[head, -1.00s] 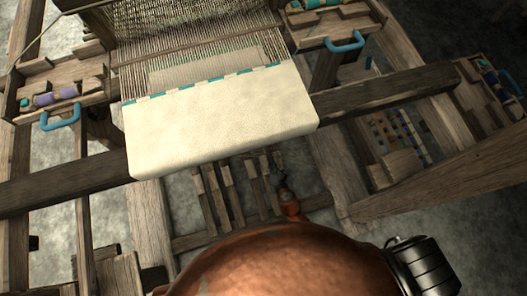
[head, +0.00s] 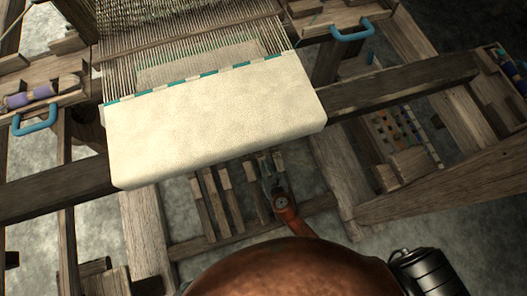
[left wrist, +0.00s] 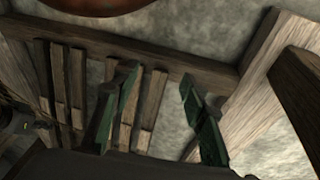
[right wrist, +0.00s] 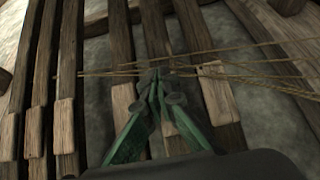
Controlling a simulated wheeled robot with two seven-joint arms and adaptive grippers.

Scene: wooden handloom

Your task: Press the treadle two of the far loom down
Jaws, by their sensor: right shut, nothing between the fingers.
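Several narrow wooden treadles (head: 222,192) with paler end blocks lie side by side under the loom's cream cloth (head: 215,118). They also show in the left wrist view (left wrist: 133,105) and the right wrist view (right wrist: 123,50). Which one is treadle two, I cannot tell. My right gripper (right wrist: 159,82) is shut and empty, its green fingertips together over the treadles' pale blocks. In the head view my right gripper (head: 268,172) is low among the right-hand treadles; contact is unclear. My left gripper (left wrist: 158,85) is open and empty, with treadles behind its fingers.
Thin cords (right wrist: 240,72) cross beside the right fingertips. A dark wooden beam (head: 405,88) runs across the loom at cloth height, above the treadles. A wooden crossbar (head: 190,245) lies at the treadles' near side. Bare floor (head: 95,195) shows left of the treadles.

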